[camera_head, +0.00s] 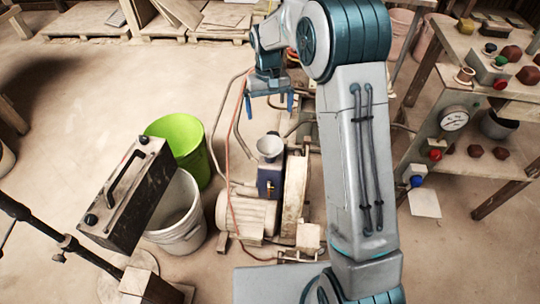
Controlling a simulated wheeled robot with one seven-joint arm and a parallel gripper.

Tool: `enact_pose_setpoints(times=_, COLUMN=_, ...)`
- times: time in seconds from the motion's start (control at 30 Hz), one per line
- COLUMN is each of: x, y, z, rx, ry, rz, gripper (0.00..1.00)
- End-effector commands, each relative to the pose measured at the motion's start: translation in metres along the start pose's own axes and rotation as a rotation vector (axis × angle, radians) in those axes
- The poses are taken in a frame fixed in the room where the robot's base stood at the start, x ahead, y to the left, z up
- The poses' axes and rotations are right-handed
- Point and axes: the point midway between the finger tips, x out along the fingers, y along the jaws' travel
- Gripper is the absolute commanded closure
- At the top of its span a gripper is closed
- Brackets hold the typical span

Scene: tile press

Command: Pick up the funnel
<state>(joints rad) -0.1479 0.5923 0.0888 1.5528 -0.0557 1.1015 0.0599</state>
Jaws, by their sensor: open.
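A pale grey funnel (270,148) sits mouth up on top of a dark blue block (269,182) on the machine in the middle of the head view. My gripper (269,103) shows above the funnel in the picture, with its two blue fingers apart and pointing down. Nothing is between the fingers. The gripper is apart from the funnel; how far apart in depth I cannot tell. The funnel's lower end is not clearly visible.
A motor (246,217) and belt guard (296,195) stand beside the block. A green bucket (185,137), a white bucket (187,222) and a dark case (127,195) are to the left. A workbench with a gauge (454,118) is right. Orange cable hangs near the funnel.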

Motion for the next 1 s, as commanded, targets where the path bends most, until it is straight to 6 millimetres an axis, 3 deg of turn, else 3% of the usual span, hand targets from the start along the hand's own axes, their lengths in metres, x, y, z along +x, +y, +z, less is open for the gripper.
enact_pose_setpoints(times=0.03, x=0.012, y=-0.002, z=-0.006, rx=-0.003, ry=-0.008, rz=-0.001, gripper=0.00)
enact_pose_setpoints(times=0.17, x=0.025, y=-0.005, z=-0.013, rx=-0.008, ry=-0.018, rz=-0.002, gripper=0.00)
enact_pose_setpoints(times=0.5, x=0.087, y=-0.005, z=-0.012, rx=-0.008, ry=-0.022, rz=-0.002, gripper=0.00)
enact_pose_setpoints(times=0.83, x=0.116, y=-0.005, z=-0.010, rx=-0.008, ry=-0.020, rz=-0.003, gripper=0.00)
enact_pose_setpoints(times=1.0, x=0.143, y=-0.003, z=-0.004, rx=-0.008, ry=-0.021, rz=-0.003, gripper=0.00)
